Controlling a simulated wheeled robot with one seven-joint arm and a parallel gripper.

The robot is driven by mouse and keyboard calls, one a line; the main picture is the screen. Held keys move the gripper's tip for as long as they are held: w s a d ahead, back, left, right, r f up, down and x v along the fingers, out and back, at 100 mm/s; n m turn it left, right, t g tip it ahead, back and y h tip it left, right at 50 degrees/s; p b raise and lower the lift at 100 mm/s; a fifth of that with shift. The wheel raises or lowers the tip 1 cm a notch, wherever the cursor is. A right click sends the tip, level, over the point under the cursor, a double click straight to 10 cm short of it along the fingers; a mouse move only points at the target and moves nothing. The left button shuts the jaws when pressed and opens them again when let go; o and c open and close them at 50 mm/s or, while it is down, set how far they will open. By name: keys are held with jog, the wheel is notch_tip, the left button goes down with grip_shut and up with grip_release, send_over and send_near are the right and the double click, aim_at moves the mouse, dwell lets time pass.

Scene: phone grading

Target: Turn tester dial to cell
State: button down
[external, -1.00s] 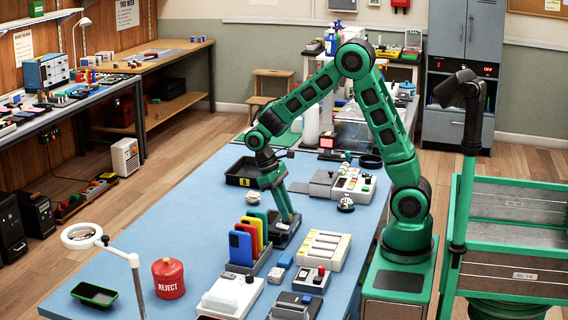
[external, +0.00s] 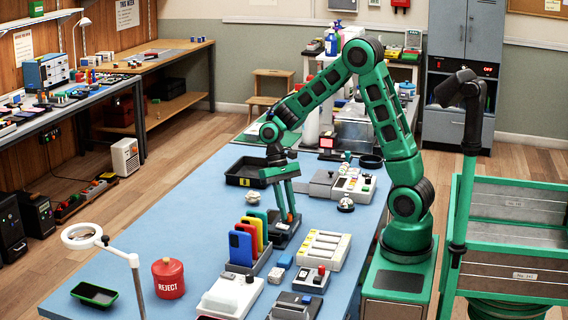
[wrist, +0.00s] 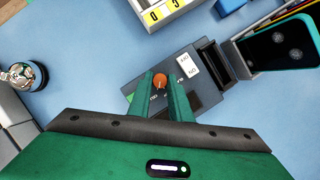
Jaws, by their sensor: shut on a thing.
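The tester (wrist: 205,88) is a dark grey box on the blue table, with small white labels on its top and an upright slot part at one side. Its orange dial (wrist: 160,80) sits between my fingertips in the wrist view. My gripper (wrist: 160,84) points down and is shut on the dial. In the external view my gripper (external: 288,218) reaches down onto the tester (external: 283,238), just behind the row of coloured phones. The dial's pointer and most of its printed settings are too small or covered to read.
A rack of coloured phones (external: 240,249) stands close in front of the tester. A white tray with slots (external: 343,255) is to its right. A black tray (external: 236,172) lies behind. A red reject can (external: 168,279) stands front left; the table's left is mostly clear.

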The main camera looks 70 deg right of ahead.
jog(key=shift+w, duration=0.2)
jog(key=c, duration=1.6)
grip_release()
jog(key=shift+s, duration=0.1)
jog(key=shift+c, duration=0.2)
jog(key=v, duration=1)
jog(key=shift+r, duration=0.4)
jog(key=shift+d, duration=0.1)
jog(key=s+d+t+h, duration=0.1)
jog(key=s+d, duration=0.3)
jog(key=s, duration=0.9)
jog(key=s+d+n+t+h, duration=0.1)
jog(key=s+d, duration=0.4)
jog(key=s, duration=0.8)
jog(key=shift+s+d+n+t+h, duration=0.3)
jog(key=shift+s+t+h, duration=0.1)
jog(key=shift+t, duration=0.4)
